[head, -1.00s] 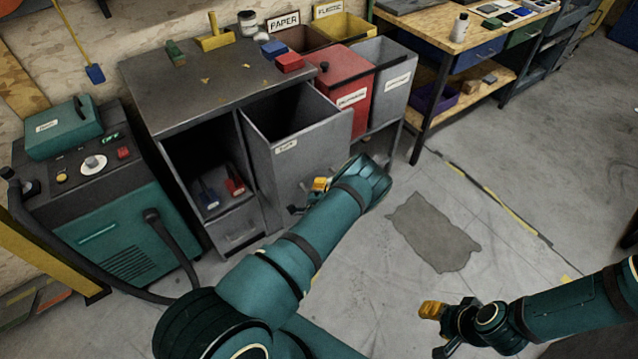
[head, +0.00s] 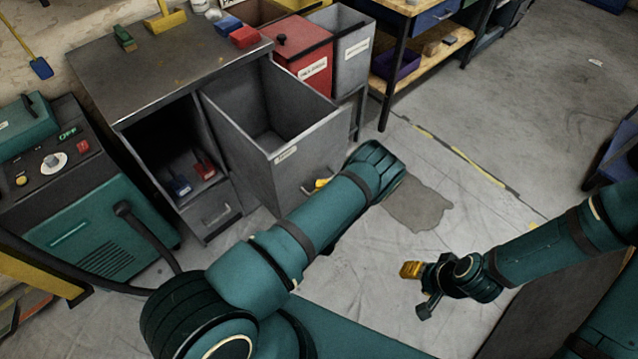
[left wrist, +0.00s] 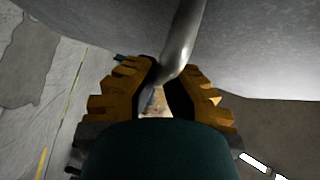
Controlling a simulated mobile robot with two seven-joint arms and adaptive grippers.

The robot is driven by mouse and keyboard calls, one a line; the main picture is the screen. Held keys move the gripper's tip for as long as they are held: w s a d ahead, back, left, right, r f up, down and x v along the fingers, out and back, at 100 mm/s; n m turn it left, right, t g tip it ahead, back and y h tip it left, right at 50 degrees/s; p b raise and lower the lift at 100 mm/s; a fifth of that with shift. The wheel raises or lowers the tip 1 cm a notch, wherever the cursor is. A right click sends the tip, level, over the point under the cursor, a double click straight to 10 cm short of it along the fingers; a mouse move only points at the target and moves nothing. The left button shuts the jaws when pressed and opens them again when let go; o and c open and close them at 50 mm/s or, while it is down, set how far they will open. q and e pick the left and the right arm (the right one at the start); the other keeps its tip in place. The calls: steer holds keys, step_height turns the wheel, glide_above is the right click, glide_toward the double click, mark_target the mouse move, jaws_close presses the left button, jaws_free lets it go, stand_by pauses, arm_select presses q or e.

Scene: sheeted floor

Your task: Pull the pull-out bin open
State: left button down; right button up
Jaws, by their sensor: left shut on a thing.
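The pull-out bin (head: 268,168) is a grey, open-topped box with a small label on its front. It stands well out of the dark grey cabinet (head: 165,75), and its empty inside shows. My left gripper (head: 322,184) is at the bin's front, mostly hidden behind my left arm. In the left wrist view its yellow-padded fingers (left wrist: 160,88) are closed around the metal bar handle (left wrist: 182,40), with the grey bin front (left wrist: 260,50) beyond. My right gripper (head: 418,290) hangs over the floor at the right, empty, with its fingers apart.
Left of the bin is an open compartment with a blue and a red tool (head: 204,166) above a closed drawer (head: 214,212). A teal machine (head: 85,230) with a hose stands further left. A red bin (head: 305,58) and a workbench lie behind.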

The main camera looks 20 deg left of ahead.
arm_select(q)
steer(key=shift+d, duration=0.1)
steer(key=c, duration=1)
jaws_free()
steer(key=shift+w+f, duration=0.1)
steer(key=v, duration=1.2)
steer(key=s+d+r+n+g+h, duration=0.8)
steer(key=s+n+g+h, duration=0.1)
steer(key=n+g, duration=0.4)
steer(key=shift+d+r+n+g+h, duration=0.15)
steer(key=shift+r+n+g+h, duration=0.15)
steer(key=shift+h, duration=0.2)
